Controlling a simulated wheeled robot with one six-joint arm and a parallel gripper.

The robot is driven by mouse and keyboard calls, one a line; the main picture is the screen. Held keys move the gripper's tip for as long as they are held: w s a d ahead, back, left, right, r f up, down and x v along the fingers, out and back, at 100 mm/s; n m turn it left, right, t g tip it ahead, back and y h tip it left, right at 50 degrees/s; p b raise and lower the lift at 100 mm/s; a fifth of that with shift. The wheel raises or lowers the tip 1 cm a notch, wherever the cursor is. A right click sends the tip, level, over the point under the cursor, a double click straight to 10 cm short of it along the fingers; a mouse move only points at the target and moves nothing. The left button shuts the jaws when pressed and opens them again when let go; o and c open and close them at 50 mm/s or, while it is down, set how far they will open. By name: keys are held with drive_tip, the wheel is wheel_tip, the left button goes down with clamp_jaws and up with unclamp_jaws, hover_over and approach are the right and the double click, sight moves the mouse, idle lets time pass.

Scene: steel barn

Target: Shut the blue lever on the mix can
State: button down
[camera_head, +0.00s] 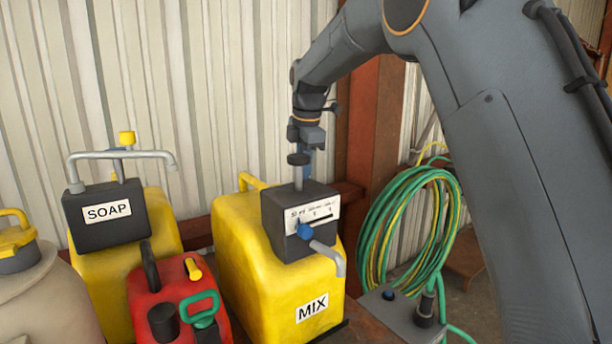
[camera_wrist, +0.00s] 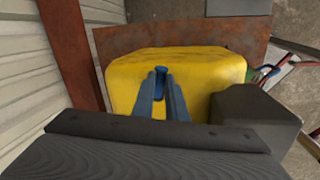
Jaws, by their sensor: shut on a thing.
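The mix can is yellow (camera_head: 265,270) and stands mid-picture with a MIX label on its front. A dark block (camera_head: 290,205) with a white scale plate sits on its top. A blue knob (camera_head: 305,231) and a grey spout are on the block's front. My gripper (camera_head: 308,165) points down just behind the block, its tips hidden by it. In the wrist view its two bluish fingers are shut on a narrow upright blue piece, seemingly the blue lever (camera_wrist: 161,71), above the yellow can top (camera_wrist: 205,65). The lever's lower part is hidden.
The yellow soap can (camera_head: 160,235) and a red can (camera_head: 180,295) stand left of the mix can. Coiled green hose (camera_head: 375,230) hangs at right, near a grey box (camera_head: 400,315). The ribbed wall (camera_head: 220,90) and a rusty post (camera_head: 375,130) stand close behind.

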drive_tip(key=m, duration=0.3)
drive_tip(key=s+m+p, duration=0.1)
drive_tip(key=shift+s+a+r+m+h, duration=0.1)
drive_tip(key=shift+a+r+m+h, duration=0.05)
drive_tip(key=shift+r+m+h, duration=0.2)
drive_tip(key=m, duration=0.1)
drive_tip(key=s+m+h+p, duration=0.1)
drive_tip(key=m, duration=0.1)
drive_tip(key=shift+a+f+m, duration=0.1)
drive_tip(key=shift+a+m, duration=0.1)
drive_tip(key=shift+m, duration=0.05)
drive_tip(key=m, duration=0.3)
drive_tip(key=shift+s+a+m+h+p, duration=0.25)
drive_tip(key=shift+s+a+m+p, duration=0.05)
drive_tip(key=shift+a+p, duration=0.1)
drive_tip(key=shift+s+a+m+g+p, duration=0.15)
drive_tip(key=shift+a+m+p, duration=0.1)
drive_tip(key=shift+m, duration=0.65)
drive_tip(key=shift+s+a+m+g+p, duration=0.1)
drive_tip(key=shift+m+g+p, duration=0.1)
drive_tip(key=shift+m, duration=0.7)
drive_tip(key=c, duration=1.8)
unclamp_jaws()
drive_tip(key=shift+a, duration=0.1)
drive_tip(key=shift+o, duration=0.2)
drive_tip(key=shift+f, duration=0.1)
